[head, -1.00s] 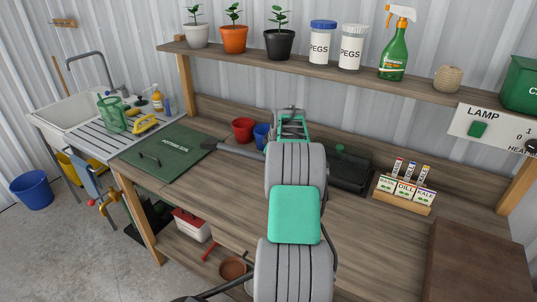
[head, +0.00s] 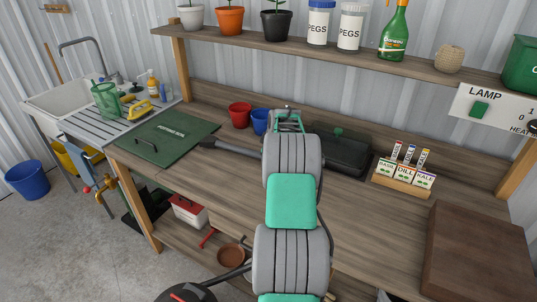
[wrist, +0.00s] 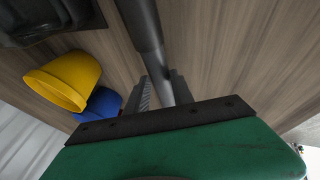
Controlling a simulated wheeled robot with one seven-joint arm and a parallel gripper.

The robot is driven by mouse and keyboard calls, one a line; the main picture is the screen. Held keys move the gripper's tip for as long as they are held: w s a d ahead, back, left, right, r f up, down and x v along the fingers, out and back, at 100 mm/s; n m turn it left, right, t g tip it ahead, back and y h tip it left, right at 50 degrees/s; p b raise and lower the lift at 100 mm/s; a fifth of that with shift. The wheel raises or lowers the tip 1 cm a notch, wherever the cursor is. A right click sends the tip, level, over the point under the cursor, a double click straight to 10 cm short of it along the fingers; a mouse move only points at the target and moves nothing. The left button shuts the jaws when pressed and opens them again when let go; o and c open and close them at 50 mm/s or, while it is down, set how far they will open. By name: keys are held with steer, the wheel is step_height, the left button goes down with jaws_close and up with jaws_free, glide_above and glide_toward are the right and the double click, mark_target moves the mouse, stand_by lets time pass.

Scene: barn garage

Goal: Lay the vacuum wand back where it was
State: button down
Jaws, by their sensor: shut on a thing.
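The vacuum wand (head: 235,151) is a dark tube with a flat end, lying low over the workbench (head: 215,190) between the green panel and my arm. Its other end is hidden behind my arm. In the wrist view the wand (wrist: 142,25) runs between the fingers of my gripper (wrist: 162,90), which is shut on it. I cannot tell whether the wand touches the wood. In the head view my arm hides the fingers. A dark round body with a red mark (head: 185,293), perhaps the vacuum, shows at the bottom edge, with a dark tube leading toward my arm.
A red pot (head: 239,115) and a blue pot (head: 260,121) stand behind the wand; a yellow pot (wrist: 62,80) shows in the wrist view. A black lidded tray (head: 340,150), seed packets (head: 405,172) and a brown board (head: 475,255) lie to the right. Bare wood lies in front.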

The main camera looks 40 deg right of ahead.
steer(key=shift+f+b, duration=0.45)
steer(key=shift+b, duration=0.05)
steer(key=c, duration=1.2)
jaws_free()
steer(key=shift+c, duration=0.2)
steer(key=shift+o, duration=1.1)
steer(key=shift+f, duration=0.15)
